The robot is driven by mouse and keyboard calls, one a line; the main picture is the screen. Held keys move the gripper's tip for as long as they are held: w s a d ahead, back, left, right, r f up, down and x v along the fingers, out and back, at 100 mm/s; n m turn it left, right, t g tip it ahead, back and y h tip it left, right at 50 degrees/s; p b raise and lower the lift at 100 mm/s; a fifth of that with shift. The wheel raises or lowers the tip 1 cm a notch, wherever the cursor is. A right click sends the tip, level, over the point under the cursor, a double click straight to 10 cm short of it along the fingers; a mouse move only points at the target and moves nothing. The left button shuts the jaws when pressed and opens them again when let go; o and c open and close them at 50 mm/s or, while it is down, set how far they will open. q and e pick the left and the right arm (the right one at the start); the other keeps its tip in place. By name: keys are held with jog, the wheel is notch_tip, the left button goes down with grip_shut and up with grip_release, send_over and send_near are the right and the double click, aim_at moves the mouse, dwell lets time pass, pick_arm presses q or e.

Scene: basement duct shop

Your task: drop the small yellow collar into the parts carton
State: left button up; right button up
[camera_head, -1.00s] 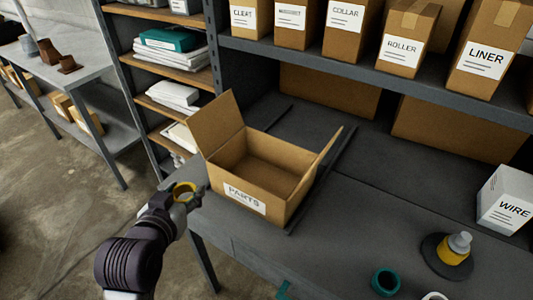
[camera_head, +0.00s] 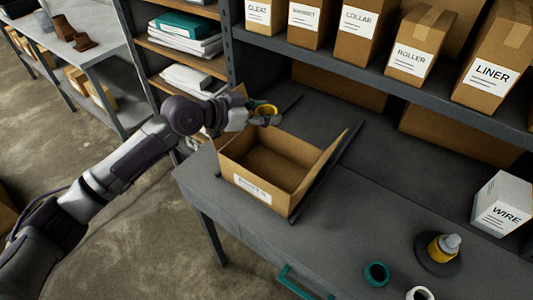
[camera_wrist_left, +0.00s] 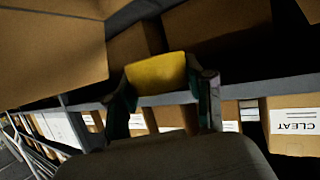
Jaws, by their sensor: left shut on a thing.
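The small yellow collar (camera_head: 264,108) is held in my left gripper (camera_head: 268,117), above the back left part of the parts carton. In the left wrist view the collar (camera_wrist_left: 157,74) sits between the two fingers of the gripper (camera_wrist_left: 165,90). The open parts carton (camera_head: 259,188) stands on the grey bench with its flaps up, and the visible part of its inside looks empty. My left arm and gripper hide part of its left flap. My right gripper is not in view.
A yellow part on a dark round base (camera_head: 441,254), a teal ring (camera_head: 376,274) and a white ring (camera_head: 419,294) are on the bench at front right. A white WIRE box (camera_head: 503,204) stands at the right. Labelled cartons line the shelf (camera_head: 400,80) above.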

pick_arm(q)
notch_tip(320, 180, down, 6)
jog(key=b, duration=0.4)
jog(key=o, duration=1.1)
jog(key=v, duration=1.2)
jog(key=shift+r, duration=0.15)
